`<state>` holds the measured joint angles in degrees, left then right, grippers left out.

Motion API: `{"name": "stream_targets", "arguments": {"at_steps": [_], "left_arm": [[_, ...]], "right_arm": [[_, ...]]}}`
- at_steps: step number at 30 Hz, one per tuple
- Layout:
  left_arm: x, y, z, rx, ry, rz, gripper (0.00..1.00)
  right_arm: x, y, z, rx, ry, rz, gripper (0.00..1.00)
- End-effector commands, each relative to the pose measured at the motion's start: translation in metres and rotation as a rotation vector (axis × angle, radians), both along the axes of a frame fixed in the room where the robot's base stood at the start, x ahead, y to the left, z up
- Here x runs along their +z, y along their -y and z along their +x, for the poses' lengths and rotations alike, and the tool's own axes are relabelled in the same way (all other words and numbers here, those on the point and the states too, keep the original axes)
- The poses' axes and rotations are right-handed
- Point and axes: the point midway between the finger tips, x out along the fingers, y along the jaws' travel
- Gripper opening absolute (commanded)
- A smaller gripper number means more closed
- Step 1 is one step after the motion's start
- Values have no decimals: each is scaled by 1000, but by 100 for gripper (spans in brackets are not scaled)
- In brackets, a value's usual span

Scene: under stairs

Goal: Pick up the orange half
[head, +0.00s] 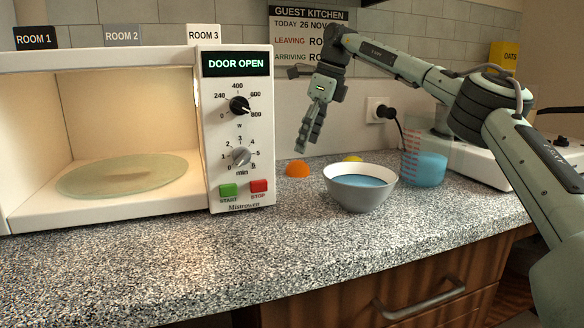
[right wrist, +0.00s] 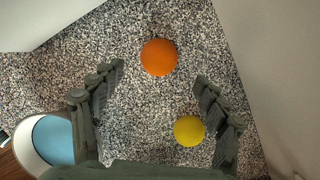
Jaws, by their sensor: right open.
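The orange half (head: 297,170) lies on the speckled counter, just right of the microwave. It looks like a smooth orange dome in the head view and a round orange disc in the right wrist view (right wrist: 159,57). My right gripper (head: 308,146) points down above the counter near the orange half, apart from it. In the right wrist view its fingers (right wrist: 160,73) are spread wide with nothing held between them. The orange half shows near the level of the fingertips there. My left gripper is in neither view.
A yellow round piece (right wrist: 188,130) lies close to the orange half. The microwave (head: 240,130) stands open at left. The front counter is clear.

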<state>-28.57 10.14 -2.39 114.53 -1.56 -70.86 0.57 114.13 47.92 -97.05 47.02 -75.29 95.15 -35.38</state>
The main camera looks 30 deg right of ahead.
Motion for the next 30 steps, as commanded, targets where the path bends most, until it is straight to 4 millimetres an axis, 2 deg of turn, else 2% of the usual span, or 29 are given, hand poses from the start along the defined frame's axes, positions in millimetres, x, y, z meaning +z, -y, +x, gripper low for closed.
{"name": "stream_targets", "arguments": {"at_steps": [12, 21, 30], "left_arm": [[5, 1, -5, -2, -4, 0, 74], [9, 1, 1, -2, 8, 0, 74], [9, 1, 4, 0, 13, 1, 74]], "right_arm": [[-52, -11, 14, 0, -1, -1, 74], [-57, -13, 15, 0, 0, 1, 74], [-57, -13, 15, 0, 1, 1, 37]]}}
